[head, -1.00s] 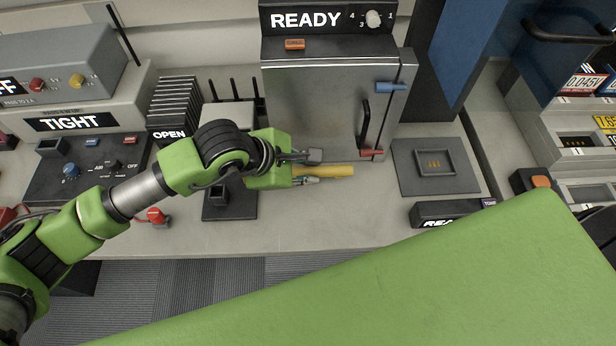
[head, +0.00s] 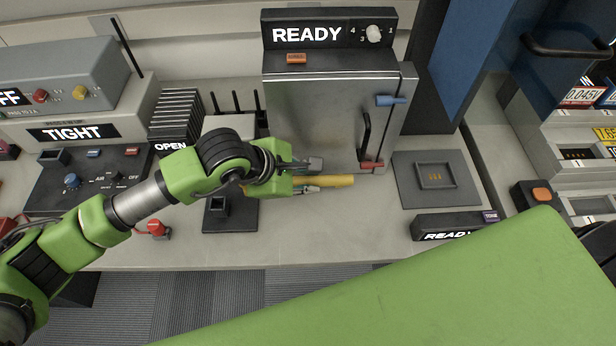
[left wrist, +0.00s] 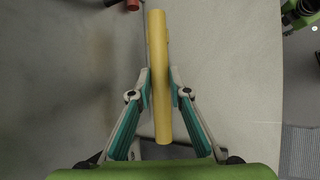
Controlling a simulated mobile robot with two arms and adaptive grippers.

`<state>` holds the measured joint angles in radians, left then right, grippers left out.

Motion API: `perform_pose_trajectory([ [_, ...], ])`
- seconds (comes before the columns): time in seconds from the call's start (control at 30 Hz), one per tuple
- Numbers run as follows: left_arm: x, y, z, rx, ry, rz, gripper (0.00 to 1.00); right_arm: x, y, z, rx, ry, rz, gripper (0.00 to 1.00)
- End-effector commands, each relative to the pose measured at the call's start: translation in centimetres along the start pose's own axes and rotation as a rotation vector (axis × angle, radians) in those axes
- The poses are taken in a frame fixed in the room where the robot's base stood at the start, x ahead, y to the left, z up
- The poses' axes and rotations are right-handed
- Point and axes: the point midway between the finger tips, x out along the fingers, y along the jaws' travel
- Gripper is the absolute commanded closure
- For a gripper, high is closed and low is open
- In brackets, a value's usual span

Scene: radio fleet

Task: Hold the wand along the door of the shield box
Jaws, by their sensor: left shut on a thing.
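The shield box (head: 320,115) stands at the back middle of the bench, its grey front door closed. The door has a black handle (head: 364,137), a blue latch (head: 390,100) and a red latch (head: 371,166). My left gripper (head: 316,174) is shut on the yellow wand (head: 338,181), in front of the door's lower edge. The wand lies roughly level and parallel to that edge. In the left wrist view, the wand (left wrist: 158,40) sits between both fingers. I cannot tell whether it touches the door. My right gripper is not in view.
A black stand (head: 230,213) is below my left gripper. A grey pad with a square recess (head: 411,188) lies right of the box, with a small READY display (head: 450,226) in front. A slotted black rack (head: 177,112) stands to the left.

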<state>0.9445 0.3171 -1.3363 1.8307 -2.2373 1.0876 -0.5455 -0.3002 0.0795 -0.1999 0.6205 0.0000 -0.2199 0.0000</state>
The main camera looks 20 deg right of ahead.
Motion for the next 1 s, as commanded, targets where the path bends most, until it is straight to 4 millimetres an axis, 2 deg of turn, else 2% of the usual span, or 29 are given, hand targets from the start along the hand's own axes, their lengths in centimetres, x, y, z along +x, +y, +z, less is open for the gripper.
perform_pose_trajectory([
  [0.43,-0.3,-0.4,0.2,0.001,-0.002,-0.001,1.0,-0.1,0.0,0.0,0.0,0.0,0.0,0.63],
  [1.0,-3.2,-4.9,1.9,0.001,-0.002,-0.001,1.0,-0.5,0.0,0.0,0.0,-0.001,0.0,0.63],
])
